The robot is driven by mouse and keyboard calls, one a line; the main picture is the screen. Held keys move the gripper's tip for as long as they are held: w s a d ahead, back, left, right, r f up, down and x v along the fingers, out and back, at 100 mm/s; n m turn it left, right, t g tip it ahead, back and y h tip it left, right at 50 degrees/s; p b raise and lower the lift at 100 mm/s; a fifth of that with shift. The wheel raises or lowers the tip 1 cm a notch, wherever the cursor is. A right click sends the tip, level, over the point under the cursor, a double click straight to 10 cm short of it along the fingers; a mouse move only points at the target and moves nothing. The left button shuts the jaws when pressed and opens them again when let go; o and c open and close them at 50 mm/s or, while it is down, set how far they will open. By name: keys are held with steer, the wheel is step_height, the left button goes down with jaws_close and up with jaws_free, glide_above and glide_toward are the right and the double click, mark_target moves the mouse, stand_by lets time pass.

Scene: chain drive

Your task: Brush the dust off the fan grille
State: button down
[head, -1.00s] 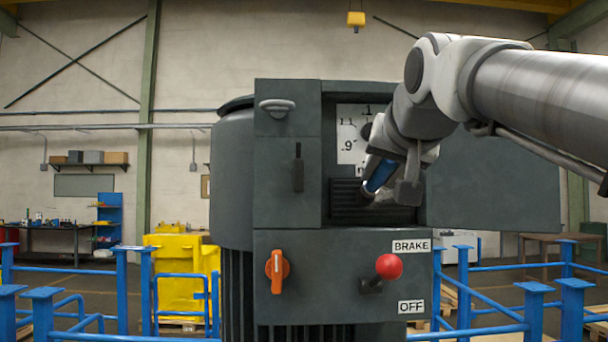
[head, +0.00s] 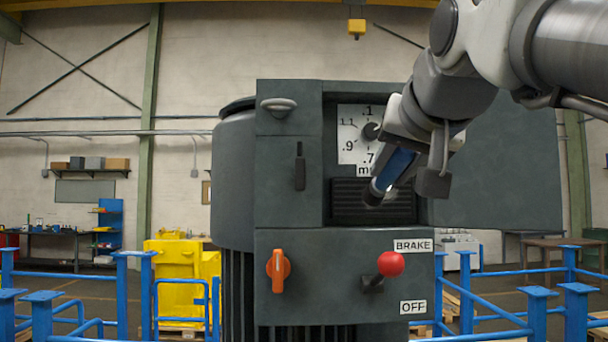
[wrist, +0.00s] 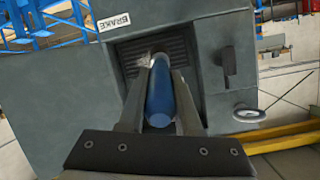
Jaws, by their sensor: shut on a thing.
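The fan grille (head: 350,200) is a dark panel of horizontal slats in the recess below the white dial, in the middle of the grey machine. It also shows in the wrist view (wrist: 187,58). My gripper (wrist: 162,78) is shut on a blue-handled brush (wrist: 160,100). In the head view the brush (head: 393,168) slants down and left, its dark end in front of the right part of the grille. I cannot tell whether it touches the slats. A pale patch, dust or bristles, shows by the brush's far end in the wrist view. My arm hides the grille's right side.
The grey door (head: 510,170) stands open at the right. An orange switch (head: 278,268), a red-knobbed brake lever (head: 390,264) and a black handle (head: 300,168) stick out around the recess. Blue railings (head: 120,290) stand around the machine.

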mark_target(409, 157)
steer(key=shift+s, duration=0.15)
steer(key=shift+s+b, duration=0.35)
steer(key=shift+s, duration=1.1)
steer(key=shift+w, duration=0.1)
steer(key=shift+w+p, duration=0.75)
steer(key=shift+w, duration=2.9)
steer(key=shift+w, duration=0.75)
